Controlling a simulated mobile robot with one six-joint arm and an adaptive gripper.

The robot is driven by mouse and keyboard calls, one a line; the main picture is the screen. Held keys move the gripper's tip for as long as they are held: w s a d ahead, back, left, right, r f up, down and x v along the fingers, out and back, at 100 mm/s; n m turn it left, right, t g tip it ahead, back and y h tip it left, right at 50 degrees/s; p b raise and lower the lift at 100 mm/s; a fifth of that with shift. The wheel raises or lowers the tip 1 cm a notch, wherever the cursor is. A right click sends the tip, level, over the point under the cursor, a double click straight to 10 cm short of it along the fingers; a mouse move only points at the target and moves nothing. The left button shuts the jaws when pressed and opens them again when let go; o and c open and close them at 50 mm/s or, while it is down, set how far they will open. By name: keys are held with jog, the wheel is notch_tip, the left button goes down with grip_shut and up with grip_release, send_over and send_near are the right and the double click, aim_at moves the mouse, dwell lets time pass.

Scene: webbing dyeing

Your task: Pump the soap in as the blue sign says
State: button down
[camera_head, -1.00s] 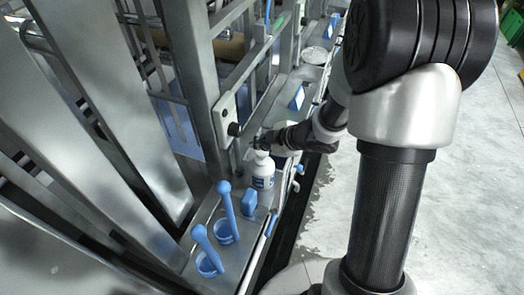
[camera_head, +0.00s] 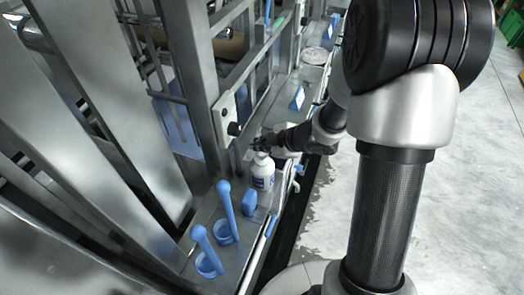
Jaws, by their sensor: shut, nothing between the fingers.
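A white soap bottle (camera_head: 262,175) with a dark label stands upright on the metal ledge. Its pump head is partly hidden by my gripper (camera_head: 261,145). My gripper is shut and empty, right over the pump top; I cannot tell whether it touches. A small blue-and-white sign (camera_head: 298,97) stands farther along the ledge, too small to read. A blue block (camera_head: 250,203), perhaps a sign seen from the side or back, stands just in front of the bottle.
Two blue ladle-like tools with rings, one nearer (camera_head: 209,262) and one farther (camera_head: 226,231), stand on the near ledge (camera_head: 232,262). A metal machine frame (camera_head: 196,70) rises on the left.

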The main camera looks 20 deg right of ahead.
jog(key=shift+f+b, duration=0.8)
jog(key=shift+f, duration=0.25)
dwell(0.6)
jog(key=shift+r, duration=0.15)
jog(key=shift+r+p, duration=1.3)
jog(key=shift+p, duration=0.05)
notch_tip(320, 180, up, 5)
jog(key=p, duration=0.5)
dwell(1.5)
